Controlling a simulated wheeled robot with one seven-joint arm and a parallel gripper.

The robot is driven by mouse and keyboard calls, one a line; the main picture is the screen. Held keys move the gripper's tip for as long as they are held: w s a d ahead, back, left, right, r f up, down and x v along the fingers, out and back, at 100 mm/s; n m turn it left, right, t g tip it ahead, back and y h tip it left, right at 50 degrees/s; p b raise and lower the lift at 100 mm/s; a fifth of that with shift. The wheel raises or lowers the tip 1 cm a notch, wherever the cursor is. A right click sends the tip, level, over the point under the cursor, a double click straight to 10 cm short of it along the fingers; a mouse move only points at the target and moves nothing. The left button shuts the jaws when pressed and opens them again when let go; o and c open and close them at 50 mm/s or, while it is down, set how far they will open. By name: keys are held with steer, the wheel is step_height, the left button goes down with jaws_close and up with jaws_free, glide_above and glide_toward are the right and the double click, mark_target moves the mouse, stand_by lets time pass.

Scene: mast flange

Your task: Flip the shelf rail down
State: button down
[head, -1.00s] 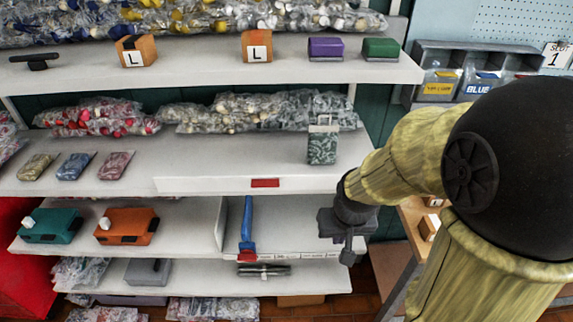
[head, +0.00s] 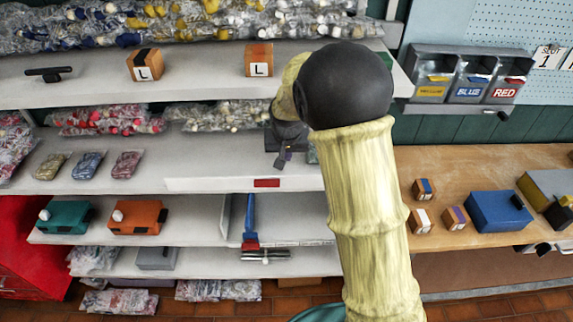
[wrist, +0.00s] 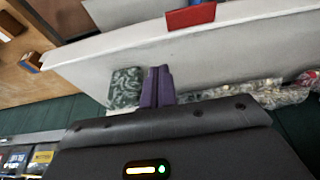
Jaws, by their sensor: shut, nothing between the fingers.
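The shelf rail (head: 215,185) is a long white strip along the front edge of the middle shelf, with a red tab (head: 267,183) at its middle. It appears upright, standing above the shelf edge. In the wrist view the red tab (wrist: 190,17) is at the top, with the pale rail (wrist: 95,62) below it. My gripper (head: 282,162) is over the middle shelf, above and behind the rail in the head view. Its fingers (wrist: 157,72) are shut and empty, and seem apart from the rail. My arm hides the rail's right end.
Bagged goods (head: 215,116) lie behind. The upper shelf (head: 200,85) is overhead. A wooden workbench (head: 470,165) with small boxes is to the right.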

steer(key=shift+p+x, duration=1.9)
steer(key=shift+x, duration=3.05)
steer(key=shift+w, duration=0.15)
